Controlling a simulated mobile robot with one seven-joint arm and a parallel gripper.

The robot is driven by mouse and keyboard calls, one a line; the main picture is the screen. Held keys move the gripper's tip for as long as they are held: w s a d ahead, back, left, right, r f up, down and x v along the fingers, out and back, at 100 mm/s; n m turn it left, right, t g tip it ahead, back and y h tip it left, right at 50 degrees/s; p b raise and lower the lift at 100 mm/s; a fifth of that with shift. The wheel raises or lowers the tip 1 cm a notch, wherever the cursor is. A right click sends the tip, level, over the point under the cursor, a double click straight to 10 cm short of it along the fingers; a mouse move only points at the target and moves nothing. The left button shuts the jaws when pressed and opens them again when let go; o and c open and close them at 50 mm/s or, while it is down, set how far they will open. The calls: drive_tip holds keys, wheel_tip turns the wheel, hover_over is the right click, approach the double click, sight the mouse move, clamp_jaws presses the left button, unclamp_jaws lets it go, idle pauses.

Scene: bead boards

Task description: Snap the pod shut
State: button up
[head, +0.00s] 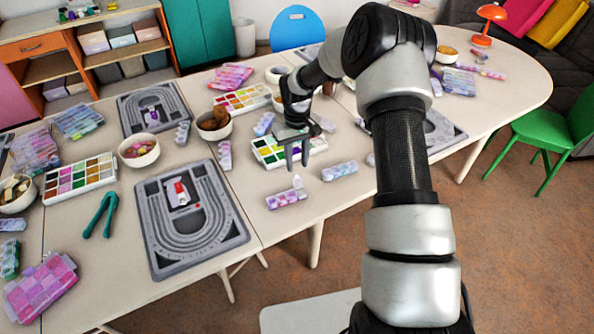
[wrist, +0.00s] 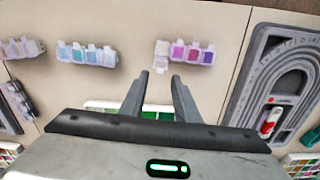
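A pod strip (head: 287,199) with pink and purple compartments lies near the front edge of the table in the head view. A pale lid stands up at its far right end. In the wrist view the same strip (wrist: 193,53) lies ahead of the fingertips, with a pale flap at its left end. My gripper (head: 296,160) hangs above the table, behind the strip in the head view. In the wrist view my gripper (wrist: 161,82) has its fingers apart, with nothing between them. It does not touch the strip.
A blue-lidded pod strip (head: 340,171) lies to the right. A bead tray (head: 262,153) lies beneath my gripper. A grey bead board (head: 160,263) lies to the left, with a red and white piece on it. Bare table surrounds the pod strip.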

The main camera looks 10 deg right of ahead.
sight(297, 177)
drive_tip(key=shift+f, duration=2.2)
drive_tip(key=shift+c, duration=0.4)
clamp_jaws()
